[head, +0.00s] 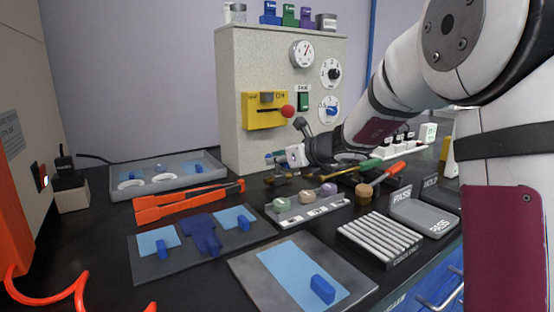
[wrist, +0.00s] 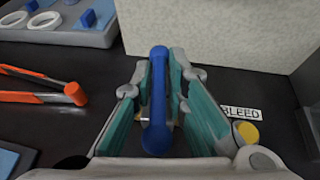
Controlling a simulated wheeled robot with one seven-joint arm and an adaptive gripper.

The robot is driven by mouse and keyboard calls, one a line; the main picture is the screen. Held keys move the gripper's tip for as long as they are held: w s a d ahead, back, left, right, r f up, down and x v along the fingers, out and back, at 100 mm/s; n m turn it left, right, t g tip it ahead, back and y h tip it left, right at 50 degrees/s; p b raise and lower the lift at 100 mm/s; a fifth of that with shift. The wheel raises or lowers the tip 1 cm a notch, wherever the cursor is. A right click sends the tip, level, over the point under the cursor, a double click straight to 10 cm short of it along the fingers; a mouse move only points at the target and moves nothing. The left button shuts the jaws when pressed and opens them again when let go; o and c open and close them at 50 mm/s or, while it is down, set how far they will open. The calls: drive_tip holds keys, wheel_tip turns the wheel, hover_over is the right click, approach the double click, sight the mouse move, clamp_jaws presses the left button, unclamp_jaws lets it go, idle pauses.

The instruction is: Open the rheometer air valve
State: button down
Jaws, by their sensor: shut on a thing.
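A blue bar-shaped handle (wrist: 158,105), which looks like the air valve's lever, stands between the two teal-padded fingers of my gripper (wrist: 161,80). The gripper is shut on it. The handle runs lengthwise in the wrist view; its base and the valve body are mostly hidden by the fingers. In the head view my gripper (head: 281,158) is low on the bench, in front of the grey rheometer cabinet (head: 240,135). Only a small bit of blue (head: 270,156) shows at its fingertips there.
A BLEED label (wrist: 241,112) and a yellow knob (wrist: 247,132) lie close to the right finger. The cabinet carries gauges and a red-knobbed yellow panel (head: 262,110). An orange-handled tool (head: 185,203) and a grey tray (head: 205,158) lie to the left.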

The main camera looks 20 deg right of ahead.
drive_tip(key=shift+a+n+y+p, duration=0.1)
drive_tip(key=shift+n+y+p, duration=0.45)
drive_tip(key=shift+p, duration=0.3)
drive_tip(key=n+g+y+p, duration=0.1)
drive_tip(key=p, duration=0.1)
drive_tip(key=n+g+y+p, duration=0.1)
drive_tip(key=n+y+p, duration=0.1)
drive_tip(key=p, duration=0.1)
drive_tip(key=shift+r+g, duration=0.2)
drive_tip(key=shift+g, duration=0.2)
drive_tip(key=n+g+y+p, duration=0.1)
drive_tip(key=n+g+p, duration=0.1)
drive_tip(key=p, duration=0.1)
drive_tip(key=n+g+y+p, duration=0.1)
drive_tip(key=n+g+p, duration=0.1)
drive_tip(key=p, duration=0.1)
drive_tip(key=shift+s+a+n+g+y, duration=0.2)
drive_tip(key=shift+n+g+y, duration=0.05)
drive_tip(key=shift+g+y, duration=0.1)
drive_tip(key=n+g, duration=0.1)
drive_tip(key=n+g+p, duration=0.1)
drive_tip(key=n+g, duration=0.1)
drive_tip(key=shift+a+f+y+p, duration=0.1)
drive_tip(key=shift+f+y+p, duration=0.15)
drive_tip(key=shift+y+p, duration=0.15)
drive_tip(key=shift+s+n+g, duration=0.1)
drive_tip(key=shift+n+g, duration=0.7)
drive_tip(key=shift+g, duration=0.35)
